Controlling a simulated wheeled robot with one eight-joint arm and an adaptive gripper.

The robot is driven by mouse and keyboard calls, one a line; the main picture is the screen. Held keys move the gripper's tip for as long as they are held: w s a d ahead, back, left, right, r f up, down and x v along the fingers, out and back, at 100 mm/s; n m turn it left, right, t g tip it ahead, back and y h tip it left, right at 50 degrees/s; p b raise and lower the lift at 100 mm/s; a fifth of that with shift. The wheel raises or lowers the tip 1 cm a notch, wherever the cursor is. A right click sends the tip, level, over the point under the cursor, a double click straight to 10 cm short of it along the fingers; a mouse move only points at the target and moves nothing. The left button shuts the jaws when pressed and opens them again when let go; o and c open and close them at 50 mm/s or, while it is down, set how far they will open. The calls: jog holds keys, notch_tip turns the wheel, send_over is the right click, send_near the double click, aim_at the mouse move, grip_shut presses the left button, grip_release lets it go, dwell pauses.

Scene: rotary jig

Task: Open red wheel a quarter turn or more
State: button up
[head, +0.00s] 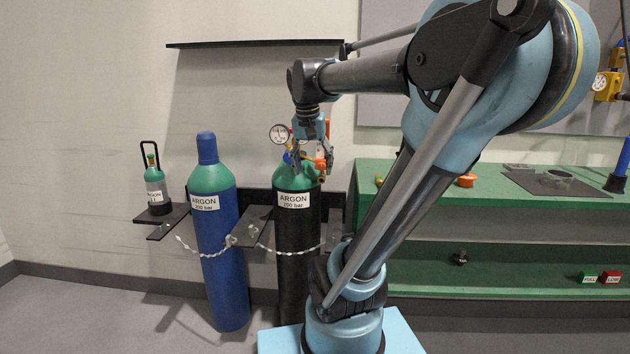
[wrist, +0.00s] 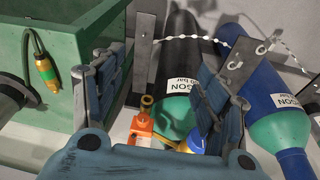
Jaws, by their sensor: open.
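The black argon cylinder (head: 296,228) with a green shoulder stands against the wall. An orange-red fitting (head: 322,166) shows at its top, partly covered by my gripper (head: 312,150). In the wrist view the orange-red valve part (wrist: 148,132) with a brass stub and a blue knob (wrist: 196,142) show between my fingers. I cannot clearly make out a red wheel as such. My gripper also shows in the wrist view (wrist: 158,88), open, its two fingers apart on either side of the cylinder top. I see nothing held between them.
A round gauge (head: 279,134) is beside the valve. A blue argon cylinder (head: 224,262) stands to the left, held by a chain (head: 205,254). A small argon bottle (head: 156,187) is on a wall shelf. A green bench (head: 450,290) is at the right. Floor at left is clear.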

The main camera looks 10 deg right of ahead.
jog(key=shift+n, duration=0.4)
jog(key=shift+s+d+f, duration=0.15)
jog(key=shift+s+f, duration=1.35)
jog(key=shift+f, duration=0.25)
jog(key=shift+f, duration=0.1)
jog(key=s+f+n, duration=0.1)
jog(key=s+f, duration=0.5)
jog(key=f, duration=0.2)
jog(key=s+f+n+y, duration=0.1)
jog(key=s+f+n, duration=0.1)
jog(key=s+f, duration=0.4)
notch_tip(320, 180, down, 4)
jog(key=shift+s+r+n+y, duration=0.15)
jog(key=shift+r+n+y, duration=0.05)
jog(key=shift+n+y, duration=0.1)
jog(key=shift+w+f, duration=0.2)
jog(key=shift+w, duration=0.25)
